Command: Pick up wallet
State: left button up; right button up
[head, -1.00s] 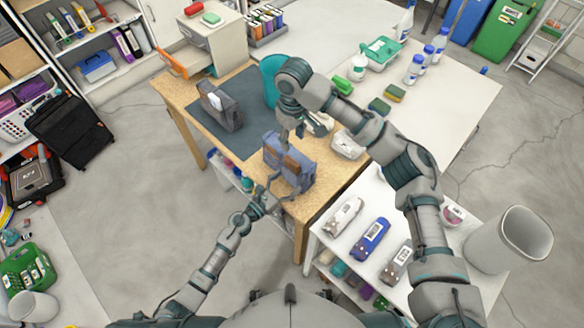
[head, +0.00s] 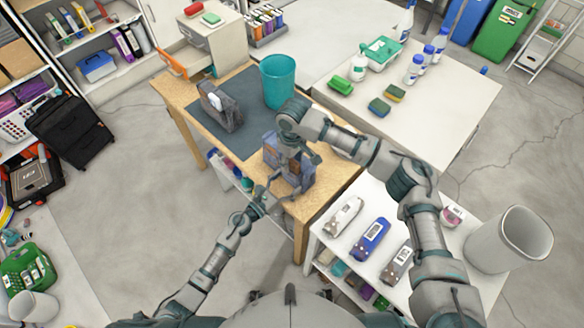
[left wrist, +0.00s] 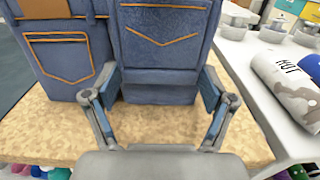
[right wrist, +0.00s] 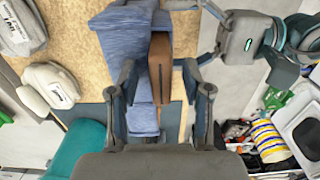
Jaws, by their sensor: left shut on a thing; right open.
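A brown wallet (right wrist: 160,66) stands edge-up amid blue denim (right wrist: 128,65) in the right wrist view. The denim piece (left wrist: 165,45), with orange-stitched pockets, stands upright at the table's near edge. My left gripper (head: 276,186) is shut on the near denim section; its fingers show on both sides of it in the left wrist view (left wrist: 160,105). My right gripper (head: 293,152) is above the denim, pointing down. Its open fingers (right wrist: 158,85) lie on either side of the wallet, and I cannot tell if they touch it. In the head view the right gripper partly covers the wallet.
A grey bag-like item (head: 220,107) and a teal bin (head: 278,83) stand on the dark mat (head: 240,138). A white side table with pouches (head: 370,238) is at the right. A white table with bottles (head: 414,69) and sponges (head: 380,107) is behind.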

grip_shut()
notch_tip(320, 180, up, 10)
jog(key=shift+r, duration=0.1)
pick_arm(q)
jog(key=o, duration=1.4)
jog(key=v, duration=1.2)
jog(key=shift+a, duration=0.1)
